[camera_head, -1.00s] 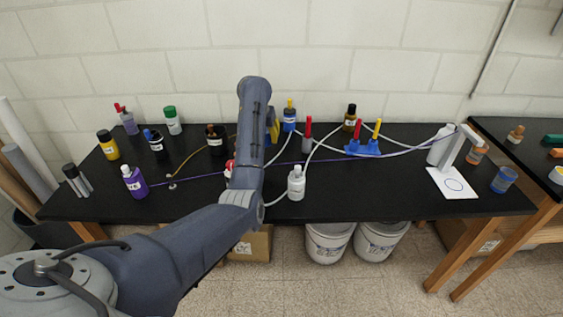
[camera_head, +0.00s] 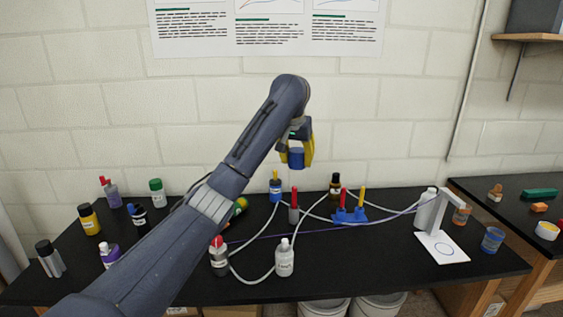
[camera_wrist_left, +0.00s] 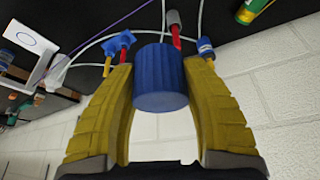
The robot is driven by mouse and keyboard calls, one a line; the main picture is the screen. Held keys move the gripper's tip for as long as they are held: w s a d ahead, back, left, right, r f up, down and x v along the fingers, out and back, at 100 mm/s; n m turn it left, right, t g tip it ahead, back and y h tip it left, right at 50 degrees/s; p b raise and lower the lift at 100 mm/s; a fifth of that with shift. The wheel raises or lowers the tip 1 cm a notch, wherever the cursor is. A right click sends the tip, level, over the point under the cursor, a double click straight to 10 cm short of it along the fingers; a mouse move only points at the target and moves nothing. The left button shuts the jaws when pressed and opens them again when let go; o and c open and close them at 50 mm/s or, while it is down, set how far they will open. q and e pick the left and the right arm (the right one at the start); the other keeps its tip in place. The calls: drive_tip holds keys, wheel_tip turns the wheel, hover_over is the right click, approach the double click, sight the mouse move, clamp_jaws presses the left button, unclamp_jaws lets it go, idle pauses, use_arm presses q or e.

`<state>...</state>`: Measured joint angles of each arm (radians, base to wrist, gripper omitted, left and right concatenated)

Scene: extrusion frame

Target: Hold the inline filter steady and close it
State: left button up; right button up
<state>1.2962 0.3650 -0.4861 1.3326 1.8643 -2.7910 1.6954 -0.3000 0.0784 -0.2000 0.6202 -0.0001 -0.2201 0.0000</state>
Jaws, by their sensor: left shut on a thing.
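My left gripper (camera_head: 297,155) is shut on a ribbed blue cylinder (camera_wrist_left: 160,88), high above the table and near the wall. Its yellow fingers press the cylinder from both sides in the left wrist view. I cannot tell whether this cylinder is part of the inline filter. Below it, on the table, stand a grey cylinder with a red top (camera_head: 294,210) and a blue-topped bottle with a yellow tip (camera_head: 276,187), near the white tubing. Which of these is the inline filter is not clear. My right gripper is not in view.
A blue holder (camera_head: 350,215) with red and yellow sticks, a white bottle (camera_head: 284,258) and a red-topped grey container (camera_head: 219,256) stand among the tubes. A white stand (camera_head: 437,245) is at the right. Several bottles stand at the left. My left arm hides the table's middle left.

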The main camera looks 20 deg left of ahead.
use_arm(q)
drive_tip(key=s+d+f+m, duration=0.2)
drive_tip(key=s+d+f, duration=0.3)
drive_tip(key=s+d, duration=0.25)
drive_tip(key=s+d+f, duration=0.1)
drive_tip(key=s+f, duration=1.3)
drive_tip(key=shift+s+n, duration=0.3)
drive_tip(key=shift+n, duration=0.1)
drive_tip(key=shift+a, duration=0.1)
